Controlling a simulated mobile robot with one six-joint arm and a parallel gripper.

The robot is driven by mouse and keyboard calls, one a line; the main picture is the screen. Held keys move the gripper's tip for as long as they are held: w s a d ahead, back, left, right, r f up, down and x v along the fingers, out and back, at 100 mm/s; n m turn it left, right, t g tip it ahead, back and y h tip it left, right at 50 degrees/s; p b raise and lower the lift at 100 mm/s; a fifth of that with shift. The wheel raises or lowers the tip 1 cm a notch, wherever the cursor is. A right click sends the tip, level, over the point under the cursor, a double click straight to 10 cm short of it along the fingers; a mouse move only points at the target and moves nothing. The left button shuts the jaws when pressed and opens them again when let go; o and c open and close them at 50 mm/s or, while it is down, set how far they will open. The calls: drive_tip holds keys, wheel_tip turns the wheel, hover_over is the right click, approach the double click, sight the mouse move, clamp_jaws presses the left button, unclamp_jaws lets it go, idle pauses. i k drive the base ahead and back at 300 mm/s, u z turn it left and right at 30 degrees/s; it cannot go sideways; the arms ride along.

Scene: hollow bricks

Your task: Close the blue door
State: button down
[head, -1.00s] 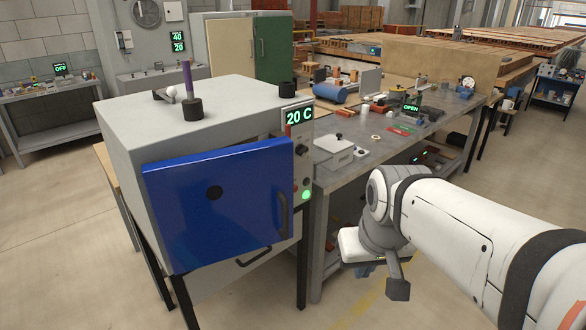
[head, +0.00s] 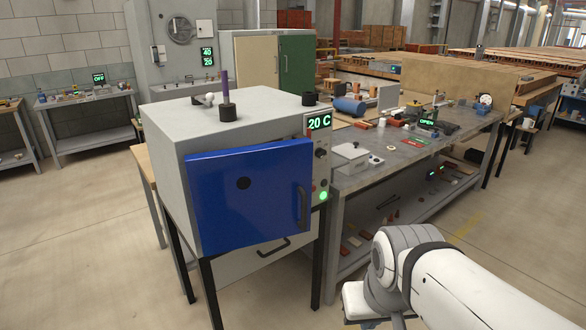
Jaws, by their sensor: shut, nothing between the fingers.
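The blue door (head: 238,208) is on the front of a grey oven (head: 167,140) at centre left. It is hinged at the left and stands partly open. Its right edge, with the dark handle (head: 302,206), juts out from the oven front. My arm (head: 455,285) comes in from the lower right, with its wrist at the bottom edge, to the right of the door and apart from it. The fingers of my gripper are not visible in the frame.
The oven's panel shows 20 C (head: 319,122). A grey workbench (head: 440,150) with tools and boxes stands right of the oven. A dark drawer handle (head: 272,247) is below the door. The floor (head: 85,250) at the left front is clear.

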sight(242, 197)
drive_tip(key=u, duration=0.3)
drive_tip(key=i, duration=1.15)
drive_tip(key=z, duration=0.35)
